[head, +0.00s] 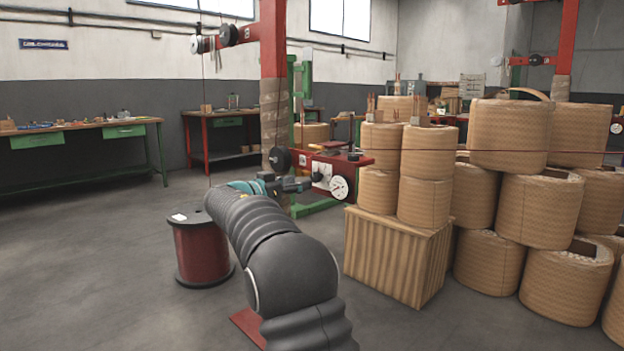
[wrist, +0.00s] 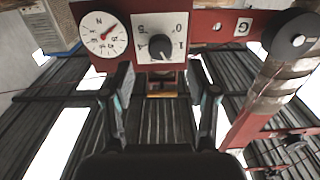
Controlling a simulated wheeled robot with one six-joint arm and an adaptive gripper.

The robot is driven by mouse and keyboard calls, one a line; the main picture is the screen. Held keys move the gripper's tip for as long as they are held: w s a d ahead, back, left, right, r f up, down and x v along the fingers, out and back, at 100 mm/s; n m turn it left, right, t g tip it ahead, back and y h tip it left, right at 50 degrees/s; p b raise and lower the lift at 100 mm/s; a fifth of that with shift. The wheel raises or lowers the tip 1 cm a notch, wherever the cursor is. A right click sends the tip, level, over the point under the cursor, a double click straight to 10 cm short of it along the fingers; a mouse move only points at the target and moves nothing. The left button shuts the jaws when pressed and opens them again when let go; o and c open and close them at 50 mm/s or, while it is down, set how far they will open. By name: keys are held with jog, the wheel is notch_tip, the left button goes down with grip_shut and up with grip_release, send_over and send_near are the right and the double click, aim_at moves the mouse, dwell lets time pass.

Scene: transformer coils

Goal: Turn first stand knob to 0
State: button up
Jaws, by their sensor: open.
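The first stand is a red box (head: 315,160) on the red column, and it carries a white knob plate and a round gauge. In the wrist view, which is upside down, the dark knob (wrist: 160,47) sits on a white square plate (wrist: 174,22) with printed numbers. The number the knob points at is too small to read surely. The white gauge (wrist: 103,35) with a red needle is left of the plate. My gripper (wrist: 163,95) is open and empty, its two fingers below the plate on either side of the knob. In the head view my gripper (head: 302,184) is close before the stand.
Tan coils (head: 378,190) stand on a wooden crate (head: 392,256) right of the stand, with more coils stacked beyond. A dark red spool (head: 197,250) stands on the floor to the left. A green workbench (head: 80,126) is at the far left. Floor between is free.

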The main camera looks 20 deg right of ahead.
aim_at(314, 178)
jog(key=shift+p+x, duration=0.35)
jog(key=shift+x, duration=2.85)
grip_shut()
